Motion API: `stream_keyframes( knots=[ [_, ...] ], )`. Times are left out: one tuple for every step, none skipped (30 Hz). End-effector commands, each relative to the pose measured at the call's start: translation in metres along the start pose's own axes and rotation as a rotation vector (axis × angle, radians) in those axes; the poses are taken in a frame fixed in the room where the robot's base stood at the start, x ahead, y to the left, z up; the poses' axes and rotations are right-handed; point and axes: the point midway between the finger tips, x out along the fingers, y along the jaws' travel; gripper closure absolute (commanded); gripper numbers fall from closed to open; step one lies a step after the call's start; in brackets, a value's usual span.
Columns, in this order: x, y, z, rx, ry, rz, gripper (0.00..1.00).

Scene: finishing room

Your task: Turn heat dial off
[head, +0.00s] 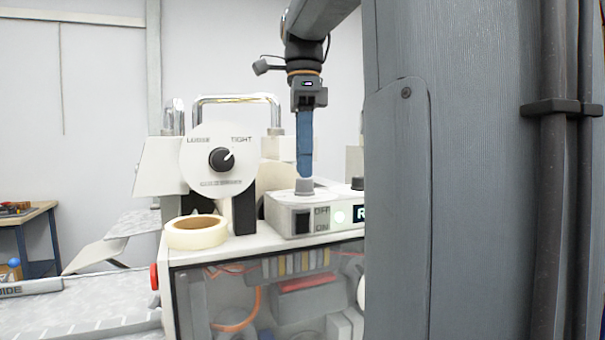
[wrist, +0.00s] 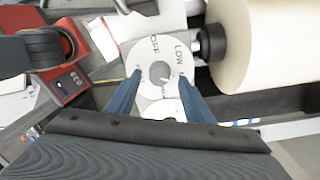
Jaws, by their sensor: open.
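The heat dial (wrist: 148,49) is a pale round plate in the wrist view, marked OFF at the top and LOW at the upper right. Its grey knob (wrist: 160,73) sits in the middle, with a light pointer mark toward the lower right; the lettering there is too small to read. My gripper (wrist: 161,78) is open, with one blue finger on each side of the knob and gaps visible. In the head view, my gripper (head: 304,176) points straight down just above a grey knob (head: 304,186) on the white control box (head: 284,218). Contact cannot be told.
A LOOSE/TIGHT dial (head: 222,160) stands left of my gripper. A tape roll (head: 196,232) lies in front of it. An OFF/ON switch (head: 303,222) is on the box's front. The wrist view shows a large cream roll (wrist: 268,45) at right and a red device (wrist: 68,84) at left.

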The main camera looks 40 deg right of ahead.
Motion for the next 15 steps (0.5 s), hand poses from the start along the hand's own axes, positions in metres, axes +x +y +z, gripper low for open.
stream_keyframes(
  knots=[
    [0.007,0.001,0.000,-0.001,0.000,0.002,0.52],
    [0.011,0.001,0.000,-0.001,0.000,0.002,0.52],
    [0.015,0.001,0.000,-0.001,0.000,0.001,0.52],
    [0.019,0.001,0.001,-0.002,0.000,0.001,0.52],
    [0.021,0.001,0.001,-0.002,0.000,0.001,0.52],
    [0.025,0.001,0.001,-0.002,0.000,0.001,0.52],
    [0.027,0.001,0.001,-0.002,0.000,0.001,0.52],
    [0.028,0.001,0.001,-0.002,0.000,0.000,0.52],
    [0.030,0.001,0.001,-0.003,0.000,-0.001,0.52],
    [0.031,0.001,0.001,-0.003,0.000,-0.001,0.52],
    [0.031,0.001,0.001,-0.003,0.000,-0.001,0.52],
    [0.032,0.001,0.001,-0.003,0.000,-0.001,0.52],
    [0.032,0.001,0.002,-0.003,0.000,-0.001,0.52],
    [0.032,0.001,0.002,-0.003,0.000,-0.001,0.52],
    [0.032,0.001,0.002,-0.003,0.000,-0.001,0.52]
  ],
)
